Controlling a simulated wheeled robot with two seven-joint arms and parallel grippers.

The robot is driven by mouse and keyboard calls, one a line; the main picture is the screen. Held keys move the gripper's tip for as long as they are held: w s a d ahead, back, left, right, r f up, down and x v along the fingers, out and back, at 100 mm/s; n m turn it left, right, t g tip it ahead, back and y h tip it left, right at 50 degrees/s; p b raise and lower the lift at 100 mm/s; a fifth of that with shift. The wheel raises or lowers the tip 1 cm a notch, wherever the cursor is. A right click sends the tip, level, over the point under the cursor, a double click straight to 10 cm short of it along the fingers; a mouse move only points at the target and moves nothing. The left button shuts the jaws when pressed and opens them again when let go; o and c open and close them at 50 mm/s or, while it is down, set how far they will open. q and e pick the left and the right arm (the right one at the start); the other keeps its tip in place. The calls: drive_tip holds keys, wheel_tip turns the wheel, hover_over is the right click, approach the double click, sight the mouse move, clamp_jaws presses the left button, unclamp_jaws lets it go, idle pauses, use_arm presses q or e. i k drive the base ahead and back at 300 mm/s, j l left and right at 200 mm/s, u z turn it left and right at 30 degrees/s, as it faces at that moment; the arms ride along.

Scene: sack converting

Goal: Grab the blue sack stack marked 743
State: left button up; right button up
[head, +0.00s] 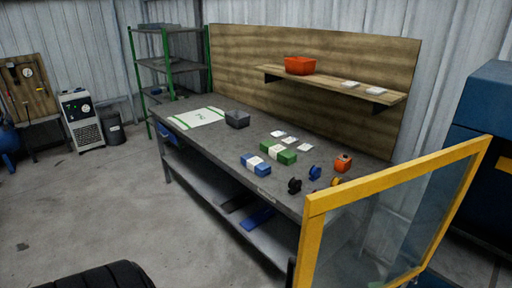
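A blue stack with a white band (263,168) lies on the grey workbench (215,140), near its front edge. A green stack with a white band (288,158) lies right behind it, close by or touching. Any number on the bands is too small to read, so I cannot tell whether the blue one is marked 743. Another flat blue item (258,218) lies on the bench's lower shelf, beside a dark one. Neither of my grippers is in view, and nothing is seen holding the blue stack.
A yellow-framed clear panel (400,190) stands at the bench's right end. Small black, blue and orange items (342,163) lie near there. A grey box (237,118) and white sack (198,117) lie further left. Open concrete floor (110,190) lies left of the bench.

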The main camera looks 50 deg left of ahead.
sight(254, 164)
drive_tip(key=i+j, duration=0.1)
drive_tip(key=j, duration=0.35)
drive_tip(key=j+u, duration=0.1)
drive_tip(key=j, duration=0.3)
drive_tip(key=i+j, duration=0.15)
drive_tip(key=j, duration=0.25)
drive_tip(key=i+j+u, duration=0.1)
drive_tip(key=j, duration=0.35)
drive_tip(key=i+j, duration=0.15)
drive_tip(key=j, duration=0.25)
drive_tip(key=i+j+u, duration=0.1)
drive_tip(key=j, duration=0.3)
drive_tip(key=i+j, duration=0.15)
drive_tip(key=j, duration=0.25)
drive_tip(key=i+j+u, duration=0.1)
drive_tip(key=j, duration=0.3)
